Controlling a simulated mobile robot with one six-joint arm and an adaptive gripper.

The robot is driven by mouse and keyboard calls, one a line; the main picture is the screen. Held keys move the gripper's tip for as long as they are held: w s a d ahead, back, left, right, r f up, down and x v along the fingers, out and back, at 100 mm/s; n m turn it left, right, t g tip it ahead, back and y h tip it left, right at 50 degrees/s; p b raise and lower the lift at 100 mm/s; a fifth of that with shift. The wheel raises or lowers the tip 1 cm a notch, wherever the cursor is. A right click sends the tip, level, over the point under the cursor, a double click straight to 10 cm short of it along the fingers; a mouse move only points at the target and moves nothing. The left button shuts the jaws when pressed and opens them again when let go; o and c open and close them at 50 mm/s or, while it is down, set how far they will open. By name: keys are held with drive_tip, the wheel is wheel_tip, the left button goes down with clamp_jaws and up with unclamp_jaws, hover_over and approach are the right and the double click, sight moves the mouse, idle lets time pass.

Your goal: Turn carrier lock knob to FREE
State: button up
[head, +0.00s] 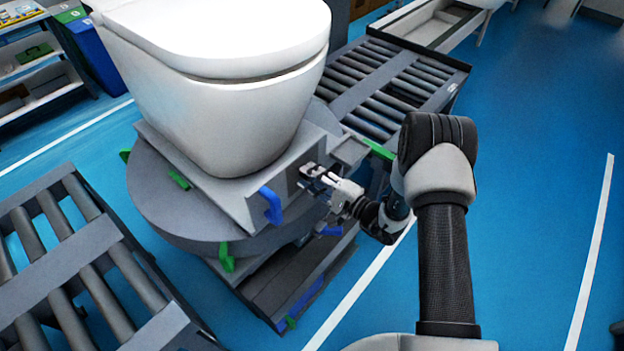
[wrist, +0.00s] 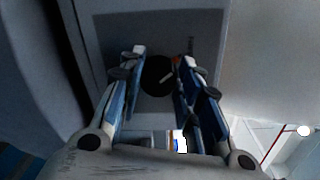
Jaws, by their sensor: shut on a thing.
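The carrier lock knob (wrist: 157,75) is a round black knob with a pale pointer line, on a grey panel (wrist: 120,30) in the wrist view. The line slants up to the right. My gripper (wrist: 158,70) has one finger on each side of the knob and is shut on it. In the head view my gripper (head: 312,173) is at the front face of the grey carrier (head: 240,209), below the white toilet (head: 215,90). The knob is hidden there behind the fingers. A small orange mark (wrist: 177,62) shows beside the right finger; the lettering near it is too blurred to read.
A blue handle (head: 271,205) sticks out from the carrier just left of my gripper. The carrier stands on a round grey turntable (head: 165,215) with green tabs. Roller conveyors lie at the lower left (head: 90,260) and behind (head: 400,75). Blue floor is clear at right.

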idle(0.4)
drive_tip(key=o, duration=1)
drive_tip(key=shift+o, duration=0.2)
drive_tip(key=v, duration=1.2)
drive_tip(key=shift+s+a+r, duration=0.1)
